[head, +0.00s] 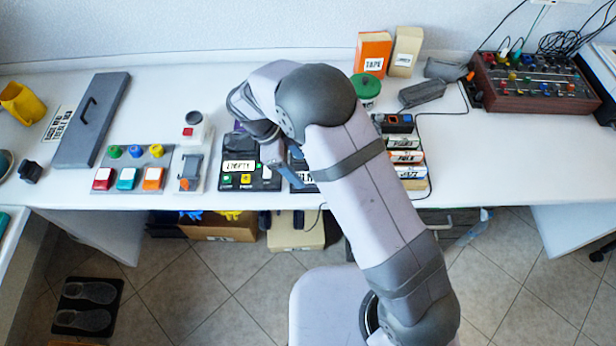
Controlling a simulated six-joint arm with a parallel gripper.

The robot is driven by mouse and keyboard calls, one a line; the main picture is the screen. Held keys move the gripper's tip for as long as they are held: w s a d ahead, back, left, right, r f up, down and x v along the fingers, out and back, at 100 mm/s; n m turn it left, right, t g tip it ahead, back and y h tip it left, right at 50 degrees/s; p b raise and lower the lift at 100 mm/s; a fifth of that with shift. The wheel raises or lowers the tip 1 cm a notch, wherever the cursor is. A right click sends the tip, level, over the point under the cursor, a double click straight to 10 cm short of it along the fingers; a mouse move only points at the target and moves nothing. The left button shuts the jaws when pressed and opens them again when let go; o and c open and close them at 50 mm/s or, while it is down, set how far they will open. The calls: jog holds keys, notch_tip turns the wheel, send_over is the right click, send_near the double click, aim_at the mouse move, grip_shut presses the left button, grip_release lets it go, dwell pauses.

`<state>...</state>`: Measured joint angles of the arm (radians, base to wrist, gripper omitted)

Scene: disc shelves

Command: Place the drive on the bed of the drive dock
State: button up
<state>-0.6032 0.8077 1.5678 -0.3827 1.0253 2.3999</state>
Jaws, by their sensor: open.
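A black unit with a white label that seems to read EMPTY (239,167) and small green and yellow buttons sits at the table's front edge; it looks like the drive dock. My gripper (277,160) is over the right side of this unit, pointing down; its fingertips are small and partly hidden by my wrist, and nothing is clearly seen between them. The dock's bed is partly covered by my gripper. I cannot make out the drive for certain. A dark labelled item (304,187) lies just right of the dock, mostly behind my arm.
Left of the dock stand a lever device (190,170), a button panel (130,172) and a grey handled panel (92,120). Right of my arm is a rack of labelled cases (408,157). Boxes (372,52) stand at the back.

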aim_at(307, 177)
jog(key=shift+p+x, duration=1.1)
jog(key=shift+x, duration=1.55)
jog(key=shift+w, duration=0.2)
jog(key=shift+a, duration=0.1)
jog(key=c, duration=1.3)
jog(key=shift+c, duration=0.3)
jog(key=shift+r, duration=0.2)
